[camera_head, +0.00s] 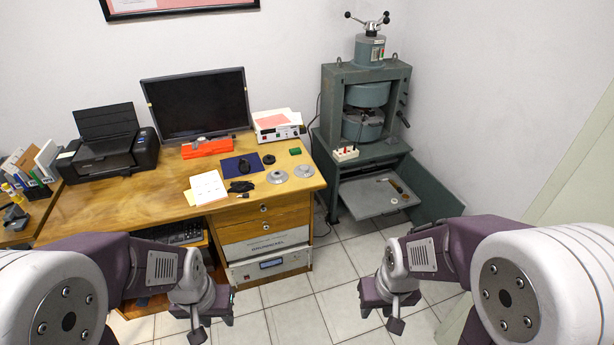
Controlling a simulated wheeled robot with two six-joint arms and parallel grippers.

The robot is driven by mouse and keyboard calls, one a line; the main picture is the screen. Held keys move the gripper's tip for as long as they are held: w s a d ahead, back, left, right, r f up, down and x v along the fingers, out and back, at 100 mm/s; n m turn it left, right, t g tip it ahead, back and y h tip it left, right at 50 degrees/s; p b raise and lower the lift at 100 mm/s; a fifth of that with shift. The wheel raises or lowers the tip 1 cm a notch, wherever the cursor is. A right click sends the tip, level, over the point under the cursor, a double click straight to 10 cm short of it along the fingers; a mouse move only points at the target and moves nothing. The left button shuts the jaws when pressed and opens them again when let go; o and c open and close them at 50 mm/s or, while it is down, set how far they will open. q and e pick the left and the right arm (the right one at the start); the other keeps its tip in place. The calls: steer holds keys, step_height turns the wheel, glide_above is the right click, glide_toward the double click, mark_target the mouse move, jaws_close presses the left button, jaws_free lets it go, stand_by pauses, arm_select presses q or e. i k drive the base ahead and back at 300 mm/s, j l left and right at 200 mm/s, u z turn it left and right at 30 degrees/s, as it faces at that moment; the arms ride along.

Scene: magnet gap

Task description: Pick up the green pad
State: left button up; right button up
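The green pad (295,151) is a small dark green piece lying on the wooden desk (140,205), near its right edge. It is right of a black ring and beyond the grey metal discs. My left gripper (207,318) hangs low in front of the desk, apart from everything. My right gripper (392,308) hangs low over the tiled floor, well short of the pad. Both grippers point away from the camera, and whether their fingers are open or shut is not clear. Nothing is seen in either one.
A black ring (268,159), two metal discs (303,171), a blue sheet (236,166) and white paper (208,188) lie near the pad. A control box (278,126) stands behind it. The green magnet frame (338,95) and its open tray (362,200) stand right of the desk.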

mark_target(297, 151)
steer(key=i+l+u, duration=0.85)
steer(key=u, duration=0.15)
steer(key=i+l+u, duration=0.25)
steer(key=l+u, duration=0.25)
steer(key=l, duration=0.35)
steer(key=i+l+u, duration=0.1)
steer(key=l+u, duration=0.35)
steer(key=l, duration=0.3)
steer(key=l+u, duration=0.5)
steer(key=l, duration=0.3)
steer(key=k+l+u, duration=0.15)
steer(key=l+u, duration=0.35)
steer(key=l, duration=0.25)
